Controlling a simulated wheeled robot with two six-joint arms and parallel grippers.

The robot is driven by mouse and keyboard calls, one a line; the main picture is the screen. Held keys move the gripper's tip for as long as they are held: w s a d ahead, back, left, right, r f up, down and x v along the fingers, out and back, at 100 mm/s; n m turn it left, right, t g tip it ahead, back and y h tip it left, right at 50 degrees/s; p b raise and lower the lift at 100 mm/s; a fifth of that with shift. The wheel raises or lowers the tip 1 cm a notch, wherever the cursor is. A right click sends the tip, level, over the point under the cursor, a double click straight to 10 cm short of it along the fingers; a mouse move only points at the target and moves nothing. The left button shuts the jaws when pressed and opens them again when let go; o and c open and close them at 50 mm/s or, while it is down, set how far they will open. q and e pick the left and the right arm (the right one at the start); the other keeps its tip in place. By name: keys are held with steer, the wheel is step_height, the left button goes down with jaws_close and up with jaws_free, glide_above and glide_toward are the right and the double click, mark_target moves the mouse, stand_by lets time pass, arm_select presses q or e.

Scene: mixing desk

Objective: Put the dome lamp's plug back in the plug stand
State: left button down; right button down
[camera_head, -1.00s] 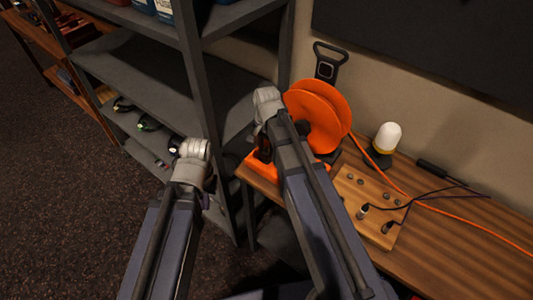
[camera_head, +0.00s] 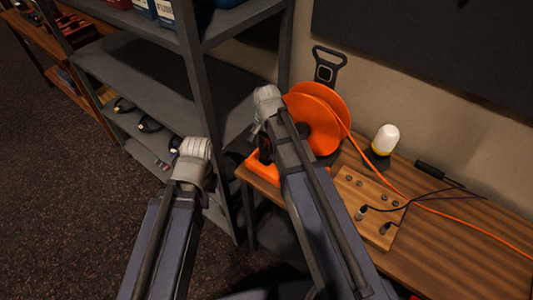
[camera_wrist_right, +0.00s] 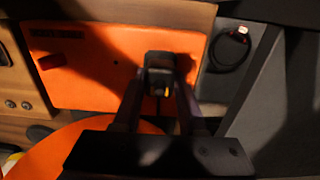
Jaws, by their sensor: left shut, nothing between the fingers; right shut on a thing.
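The dome lamp (camera_head: 386,138), a white dome on a yellow band and dark base, stands on the wooden desk. A wooden board with several round sockets (camera_head: 372,189), apparently the plug stand, lies in front of it. Two plugs with dark leads are at its front edge. My right gripper (camera_wrist_right: 160,88) is shut on a small dark grey piece with a yellow mark (camera_wrist_right: 158,77), over the orange base (camera_wrist_right: 100,75). I cannot tell for sure that this piece is the lamp's plug. My left arm ends by the shelf; its gripper (camera_head: 177,146) is shut and empty, its fingers mostly hidden.
An orange cable reel (camera_head: 322,118) stands behind my right arm, and its orange cable crosses the desk. A grey shelf rack (camera_head: 200,95) stands left of the desk. A black adapter (camera_head: 430,170) lies near the wall. The desk's right part is mostly clear.

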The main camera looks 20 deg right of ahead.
mark_target(266, 149)
steer(key=shift+r+p, duration=2.05)
steer(key=shift+r, duration=0.15)
steer(key=shift+w, duration=0.1)
